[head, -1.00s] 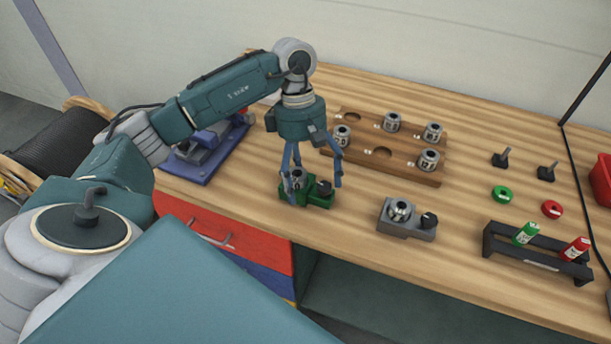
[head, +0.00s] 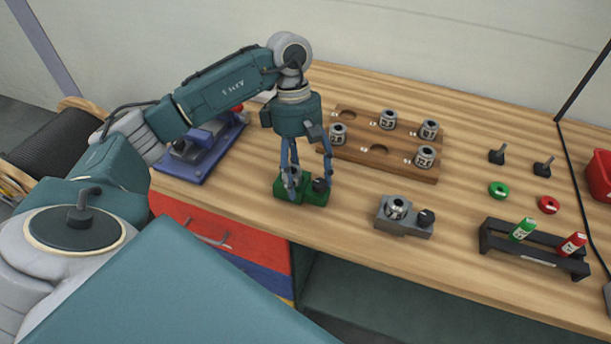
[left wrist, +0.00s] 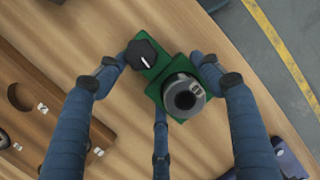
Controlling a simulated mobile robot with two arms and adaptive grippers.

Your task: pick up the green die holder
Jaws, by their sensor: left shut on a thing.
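The green die holder (head: 288,194) is at the bench's front edge in the head view. It carries a grey metal die and a black knob. My left gripper (head: 308,184) points down over it with its fingers shut around it. In the left wrist view, blue fingers press on opposite sides of the green die holder (left wrist: 157,71), and a third finger is beside it. The black knob (left wrist: 143,54) and the grey die (left wrist: 184,96) show between the fingers. I cannot tell any gap between holder and bench. My right gripper is not in view.
A wooden board (head: 397,169) with several dies lies just behind. A grey die holder (head: 401,228) stands to the right. A blue-grey device (head: 203,147) is to the left. A black rack (head: 535,258) with green and red cylinders is at the far right.

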